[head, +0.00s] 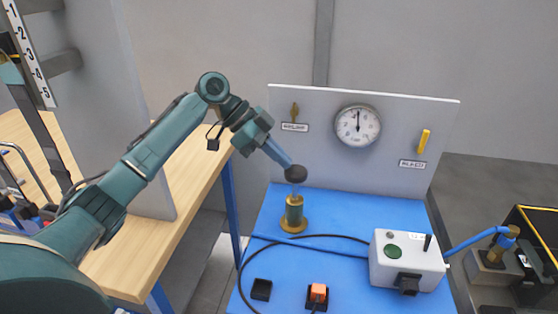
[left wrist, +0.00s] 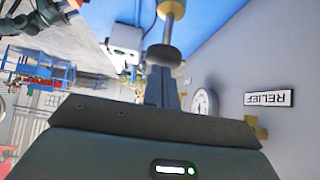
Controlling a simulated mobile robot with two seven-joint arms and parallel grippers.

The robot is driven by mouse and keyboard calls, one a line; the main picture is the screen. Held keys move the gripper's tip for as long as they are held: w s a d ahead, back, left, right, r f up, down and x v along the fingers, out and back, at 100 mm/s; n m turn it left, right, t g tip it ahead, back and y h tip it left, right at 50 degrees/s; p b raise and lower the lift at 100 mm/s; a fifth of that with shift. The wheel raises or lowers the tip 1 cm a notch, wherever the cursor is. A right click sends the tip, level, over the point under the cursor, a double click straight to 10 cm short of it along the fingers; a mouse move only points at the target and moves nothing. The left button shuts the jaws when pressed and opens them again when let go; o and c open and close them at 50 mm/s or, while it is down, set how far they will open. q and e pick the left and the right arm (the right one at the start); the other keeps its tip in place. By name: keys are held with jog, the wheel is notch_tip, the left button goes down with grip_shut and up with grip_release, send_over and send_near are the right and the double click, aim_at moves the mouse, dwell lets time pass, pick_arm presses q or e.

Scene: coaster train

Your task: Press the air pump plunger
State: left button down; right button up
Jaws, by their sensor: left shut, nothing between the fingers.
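The air pump (head: 294,215) stands upright on the blue table, with a brass base and an olive-brown body. Its plunger has a pale rod topped by a dark round knob (head: 297,173), and the knob stands clear above the body. My left gripper (head: 286,161) is shut and empty, its blue fingers slanting down to the knob from the upper left. In the left wrist view the shut fingers (left wrist: 162,85) point at the knob (left wrist: 164,55), and their tips overlap its edge. I cannot tell whether they touch it.
A white control box (head: 405,262), a black hose, a black block (head: 261,289) and an orange switch (head: 318,292) occupy the blue table (head: 350,208).

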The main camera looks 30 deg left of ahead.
pick_arm(q)
jog(key=v, duration=0.7)
jog(key=shift+a+r+b, duration=0.3)
jog(key=shift+b, duration=0.05)
pick_arm(e)
jog(key=shift+w, duration=0.3)
jog(key=shift+s+f, duration=0.2)
jog(key=shift+s, duration=0.05)
